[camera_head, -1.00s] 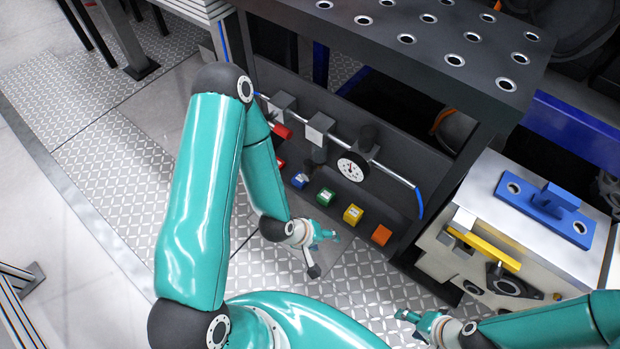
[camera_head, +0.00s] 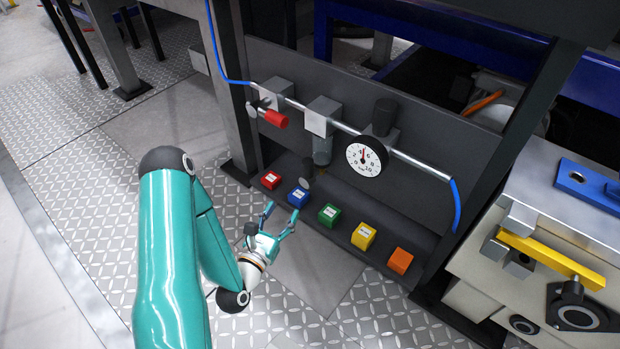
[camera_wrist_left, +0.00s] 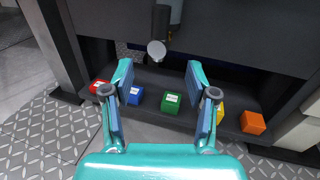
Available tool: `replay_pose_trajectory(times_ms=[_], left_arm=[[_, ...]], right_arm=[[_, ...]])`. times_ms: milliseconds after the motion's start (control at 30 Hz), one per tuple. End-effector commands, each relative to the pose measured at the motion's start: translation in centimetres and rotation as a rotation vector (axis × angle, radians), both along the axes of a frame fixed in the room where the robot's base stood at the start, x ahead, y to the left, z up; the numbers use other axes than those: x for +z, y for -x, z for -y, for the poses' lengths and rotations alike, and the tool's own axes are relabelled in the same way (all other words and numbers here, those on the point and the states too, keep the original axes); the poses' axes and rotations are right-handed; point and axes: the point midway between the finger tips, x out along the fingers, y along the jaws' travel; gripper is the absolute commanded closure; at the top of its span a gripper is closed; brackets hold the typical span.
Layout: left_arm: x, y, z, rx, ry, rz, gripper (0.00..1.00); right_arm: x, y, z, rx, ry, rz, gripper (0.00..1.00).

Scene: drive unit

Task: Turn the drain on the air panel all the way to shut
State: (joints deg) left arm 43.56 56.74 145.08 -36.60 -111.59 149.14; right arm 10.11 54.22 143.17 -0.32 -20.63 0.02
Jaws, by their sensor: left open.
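The air panel (camera_head: 410,160) is a dark upright board with a silver pipe, valve blocks and a gauge. Below its middle block hangs a clear bowl (camera_head: 322,152). The drain (camera_head: 305,183) seems to be the small grey round-ended part beneath the bowl. In the left wrist view the drain (camera_wrist_left: 157,50) shows as a pale disc ahead, above and between my fingertips. My left gripper (camera_head: 281,216) is open and empty, in front of and below the drain, apart from it. It also fills the left wrist view (camera_wrist_left: 159,72). My right gripper is out of view.
A red-handled valve (camera_head: 276,118) is left of the bowl; the gauge (camera_head: 366,157) is right. Red (camera_head: 270,180), blue (camera_head: 298,197), green (camera_head: 329,215), yellow (camera_head: 363,236) and orange (camera_head: 400,261) blocks line the ledge. A pale machine (camera_head: 545,240) stands at right.

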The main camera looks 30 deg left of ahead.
Motion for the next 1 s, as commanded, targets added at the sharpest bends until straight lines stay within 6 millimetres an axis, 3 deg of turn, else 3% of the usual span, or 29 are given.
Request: replay_pose_trajectory(times_ms=[200,700,1000], left_arm=[[-0.4,-2.3,-0.3,-0.003,-0.005,0.007,0.42],[0.0,-12.7,-2.2,-0.001,-0.004,0.002,0.42],[0.0,-15.8,-2.9,0.0,-0.002,-0.001,0.42]], right_arm=[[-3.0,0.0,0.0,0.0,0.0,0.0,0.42],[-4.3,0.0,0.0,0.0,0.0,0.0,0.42],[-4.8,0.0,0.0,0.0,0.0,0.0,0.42]])
